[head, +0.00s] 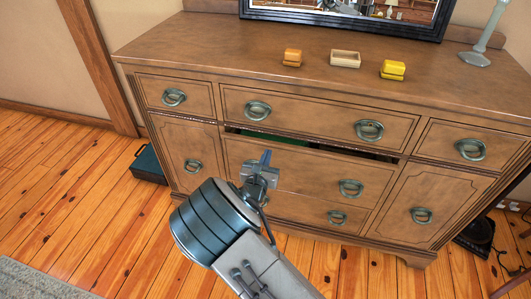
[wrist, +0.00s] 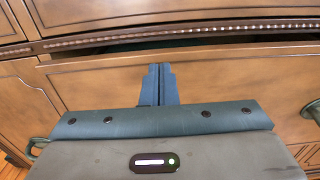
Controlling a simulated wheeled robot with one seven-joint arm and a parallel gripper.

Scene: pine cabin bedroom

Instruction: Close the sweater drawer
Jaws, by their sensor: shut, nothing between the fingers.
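The sweater drawer (head: 305,170) is the wide middle drawer of the brown wooden dresser. It stands partly open, with a dark gap along its top edge and something green (head: 272,136) showing inside. In the wrist view its front (wrist: 225,85) fills the middle, under the dark gap. Its right ring handle (head: 350,189) is visible; the left one is hidden behind my arm in the head view. My gripper (head: 265,157) is shut and empty, in front of the drawer's left half. In the wrist view the closed fingertips (wrist: 160,67) point at the upper drawer front; I cannot tell whether they touch it.
The other dresser drawers and doors look shut. An orange box (head: 292,57), a beige tray (head: 345,58) and a yellow box (head: 393,70) stand on top, before a black-framed mirror. A dark green case (head: 148,164) lies on the floor at left. The floor in front is mostly clear.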

